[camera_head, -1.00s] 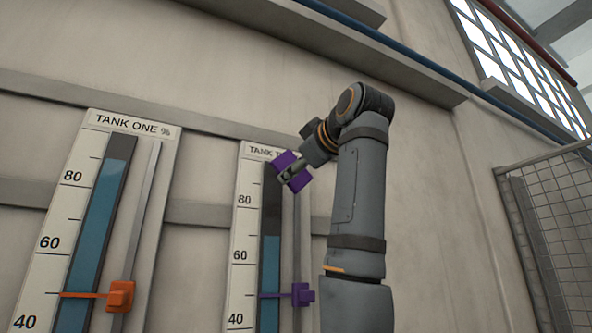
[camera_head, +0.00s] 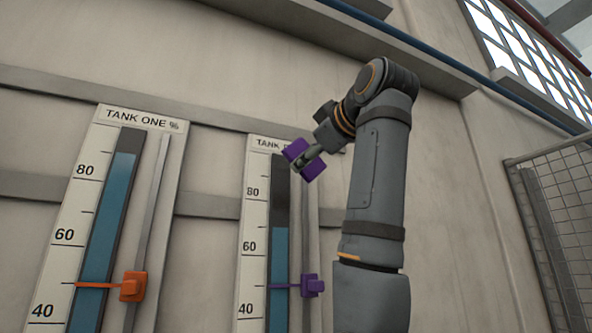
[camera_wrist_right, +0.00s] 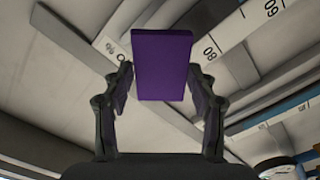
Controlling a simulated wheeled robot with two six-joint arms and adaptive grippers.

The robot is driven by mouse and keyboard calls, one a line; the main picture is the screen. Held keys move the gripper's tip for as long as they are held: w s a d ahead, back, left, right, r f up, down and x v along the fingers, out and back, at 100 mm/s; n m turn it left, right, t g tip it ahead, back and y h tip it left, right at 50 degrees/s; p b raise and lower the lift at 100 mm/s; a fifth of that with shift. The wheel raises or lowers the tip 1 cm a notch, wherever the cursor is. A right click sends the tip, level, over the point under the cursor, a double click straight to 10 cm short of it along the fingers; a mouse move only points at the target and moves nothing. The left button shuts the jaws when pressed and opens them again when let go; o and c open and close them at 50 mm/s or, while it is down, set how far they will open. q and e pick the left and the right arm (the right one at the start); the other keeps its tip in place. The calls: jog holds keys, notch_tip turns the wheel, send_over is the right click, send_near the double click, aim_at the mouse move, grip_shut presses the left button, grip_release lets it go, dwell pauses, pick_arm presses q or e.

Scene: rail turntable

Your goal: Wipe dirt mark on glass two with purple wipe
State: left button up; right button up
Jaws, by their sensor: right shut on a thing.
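My right gripper (camera_head: 307,163) is shut on the purple wipe (camera_head: 303,159), a block-like pad. It is near the top of the tank two gauge and overlaps its label in the head view. In the right wrist view the wipe (camera_wrist_right: 162,64) sits between the two fingers of the gripper (camera_wrist_right: 160,95). Glass two (camera_head: 279,240) is a tall tube, dark above and blue below; the wipe appears at its upper end. I cannot tell whether the wipe touches the glass. I cannot make out a dirt mark. My left gripper is not in view.
The tank one gauge (camera_head: 82,200) with an orange slider (camera_head: 133,286) stands at left. A purple slider (camera_head: 312,286) is on the tank two gauge's rail. Horizontal wall rails run behind. A wire mesh panel (camera_head: 560,210) is at right.

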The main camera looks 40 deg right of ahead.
send_near(273, 195)
jog(key=s, duration=0.2)
jog(key=shift+a+p+x, duration=0.1)
jog(key=shift+p+x, duration=0.65)
jog(key=shift+x, duration=0.8)
jog(key=shift+a+p+x, duration=0.15)
jog(key=shift+p+x, duration=0.55)
jog(key=shift+x, duration=0.9)
jog(key=shift+s, duration=0.15)
jog(key=shift+x, duration=1.35)
